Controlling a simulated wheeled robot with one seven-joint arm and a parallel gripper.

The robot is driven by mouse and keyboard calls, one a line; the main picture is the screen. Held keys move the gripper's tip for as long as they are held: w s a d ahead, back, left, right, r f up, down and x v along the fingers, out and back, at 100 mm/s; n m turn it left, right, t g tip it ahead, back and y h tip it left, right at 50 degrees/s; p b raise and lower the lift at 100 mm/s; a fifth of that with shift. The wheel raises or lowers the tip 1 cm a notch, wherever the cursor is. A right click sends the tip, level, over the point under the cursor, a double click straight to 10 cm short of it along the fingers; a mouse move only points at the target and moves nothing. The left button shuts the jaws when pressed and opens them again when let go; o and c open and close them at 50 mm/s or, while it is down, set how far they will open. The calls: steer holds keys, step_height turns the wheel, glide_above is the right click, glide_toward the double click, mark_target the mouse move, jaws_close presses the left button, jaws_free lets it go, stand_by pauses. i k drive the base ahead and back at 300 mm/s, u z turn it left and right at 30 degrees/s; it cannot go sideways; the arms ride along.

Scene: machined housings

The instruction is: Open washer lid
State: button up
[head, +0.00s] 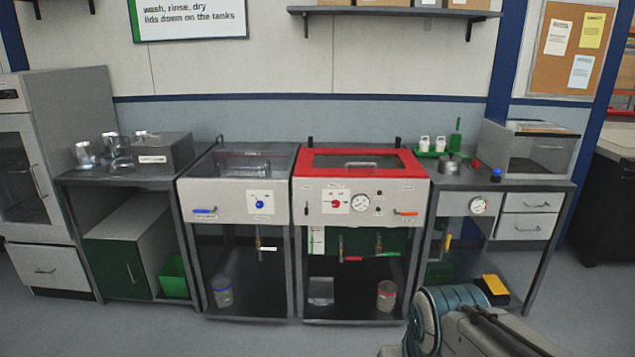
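Two bench tanks stand side by side, and no readable label tells which one is the washer. The right tank (313,205) has a red-framed lid (407,163) with a dark window and a bar handle; it lies flat, down on the tank. Its front carries a red knob, a round gauge and an orange lever. The left tank (230,200) has a blue knob and a blue lever; its top (240,160) is grey and glassy, and it looks closed. Part of my arm shows at the bottom right; my gripper is out of view.
A steel bench (75,180) with metal vessels stands left. A right-hand bench (555,186) holds a green tray, a pot and a clear-fronted box (540,150). A shelf (395,11) hangs above the right tank. Grey floor (255,340) in front of the tanks is clear.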

mark_target(304, 168)
steer(key=z, duration=0.05)
steer(key=i, duration=1.2)
steer(key=u, duration=0.45)
steer(key=i, duration=1.8)
steer(key=z, duration=0.6)
